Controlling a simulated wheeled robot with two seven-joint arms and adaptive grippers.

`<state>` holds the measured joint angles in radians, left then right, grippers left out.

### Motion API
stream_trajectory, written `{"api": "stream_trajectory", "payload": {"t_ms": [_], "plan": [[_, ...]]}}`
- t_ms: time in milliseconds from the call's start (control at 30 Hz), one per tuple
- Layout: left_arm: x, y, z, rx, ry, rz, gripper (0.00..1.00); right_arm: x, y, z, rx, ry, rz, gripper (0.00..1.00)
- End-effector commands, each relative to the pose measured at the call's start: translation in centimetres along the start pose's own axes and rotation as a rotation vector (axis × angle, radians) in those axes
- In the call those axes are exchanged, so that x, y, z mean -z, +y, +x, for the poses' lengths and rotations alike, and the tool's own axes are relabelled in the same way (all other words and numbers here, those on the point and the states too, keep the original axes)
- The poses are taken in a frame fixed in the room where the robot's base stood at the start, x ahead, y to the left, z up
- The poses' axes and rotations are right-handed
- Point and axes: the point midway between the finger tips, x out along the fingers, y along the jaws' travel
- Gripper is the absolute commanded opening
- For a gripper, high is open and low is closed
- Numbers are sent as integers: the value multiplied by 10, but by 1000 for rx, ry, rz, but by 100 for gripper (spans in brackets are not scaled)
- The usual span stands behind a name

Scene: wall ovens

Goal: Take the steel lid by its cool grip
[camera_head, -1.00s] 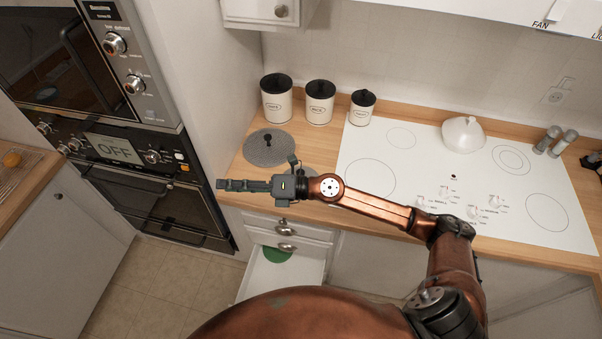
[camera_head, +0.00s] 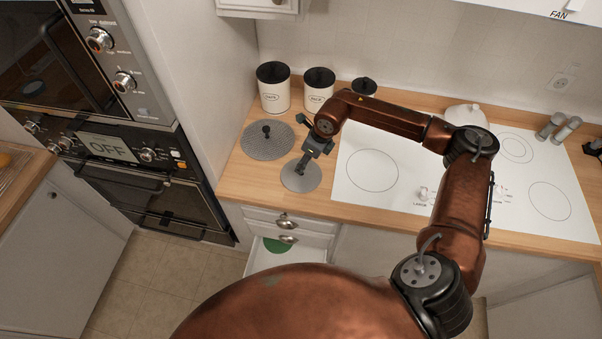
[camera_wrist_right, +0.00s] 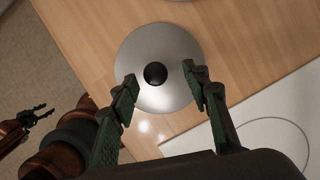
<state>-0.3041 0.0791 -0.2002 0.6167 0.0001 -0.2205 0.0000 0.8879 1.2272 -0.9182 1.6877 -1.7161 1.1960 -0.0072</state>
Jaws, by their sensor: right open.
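The steel lid (camera_wrist_right: 184,50) is a round, shiny disc with a black knob (camera_wrist_right: 155,73) at its centre. It lies flat on the wooden counter, left of the white cooktop; in the head view the lid (camera_head: 312,182) is partly covered by my right gripper (camera_head: 302,166). In the right wrist view my right gripper (camera_wrist_right: 161,77) is open, with one finger on each side of the knob and gaps between. It points down over the lid; its exact height is unclear. My left gripper (camera_wrist_right: 42,115) shows small at the left edge of the wrist view, its jaws apart and empty.
A grey perforated disc with a dark knob (camera_head: 268,148) lies just behind and left of the lid. Cream canisters (camera_head: 274,95) stand along the wall. The cooktop (camera_head: 365,190) is to the right. A drawer with something green (camera_head: 278,246) stands open below the counter.

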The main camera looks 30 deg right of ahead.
Motion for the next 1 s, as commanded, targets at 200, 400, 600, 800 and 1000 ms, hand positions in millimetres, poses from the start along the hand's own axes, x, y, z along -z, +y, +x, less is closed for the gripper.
{"api": "stream_trajectory", "payload": {"t_ms": [200,400,600,800,1000], "plan": [[5,-1,-7,1,6,1,40,1,5,33,-4,1,-1,43],[9,-1,-7,1,11,1,40,0,5,43,-3,-1,-3,43],[10,-1,-7,1,12,2,40,0,6,43,-4,-1,-4,36],[10,-1,-7,1,12,1,40,0,6,43,-4,-1,-4,22],[9,-1,-7,1,12,1,40,0,6,43,-4,-1,-4,9]]}}
